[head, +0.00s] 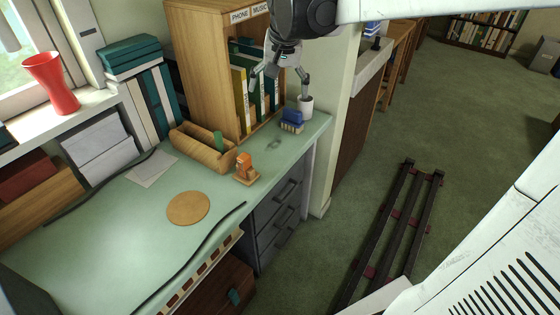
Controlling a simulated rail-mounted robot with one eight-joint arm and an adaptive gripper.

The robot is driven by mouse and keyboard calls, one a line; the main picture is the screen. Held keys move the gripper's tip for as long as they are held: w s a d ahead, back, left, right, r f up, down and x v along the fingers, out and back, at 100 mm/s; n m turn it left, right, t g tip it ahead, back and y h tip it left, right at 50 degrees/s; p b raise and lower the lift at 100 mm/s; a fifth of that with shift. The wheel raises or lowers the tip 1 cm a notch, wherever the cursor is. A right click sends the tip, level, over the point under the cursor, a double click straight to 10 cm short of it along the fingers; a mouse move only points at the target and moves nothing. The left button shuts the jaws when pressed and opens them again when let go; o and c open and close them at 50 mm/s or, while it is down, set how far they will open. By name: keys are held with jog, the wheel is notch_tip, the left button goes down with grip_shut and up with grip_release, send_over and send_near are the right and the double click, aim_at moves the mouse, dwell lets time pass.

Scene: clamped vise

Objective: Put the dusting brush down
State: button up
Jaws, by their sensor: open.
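My gripper (279,90) hangs over the far right end of the green desk, in front of the wooden shelf unit. Its two fingers are spread apart, with nothing visible between them. A small blue block-like thing with a paler lower part (292,121) rests on the desk below the right finger; it may be the dusting brush, but I cannot tell for certain. A white cup (306,104) stands just behind it, close under the right fingertip in the picture. No other thing clearly looks like a brush.
A wooden tray (195,148) with a green thing inside, an orange device on a wooden base (245,168) and a round wooden disc (188,208) sit on the desk (90,235). Books and the shelf unit (205,70) stand behind. The desk's near left is clear.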

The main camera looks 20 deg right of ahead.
jog(key=s+a+f+n+t, duration=0.1)
jog(key=s+a+f+n, duration=0.1)
jog(key=s, duration=0.5)
jog(key=s+a+f+n+t, duration=0.1)
jog(key=s+a+f+n, duration=0.1)
jog(key=s, duration=0.5)
jog(key=s+a+f+n+t, duration=0.1)
jog(key=s+a, duration=0.3)
jog(key=s, duration=0.3)
jog(key=shift+s+f+n+t+y, duration=0.3)
jog(key=shift+s+f+n, duration=0.1)
jog(key=shift+c, duration=0.7)
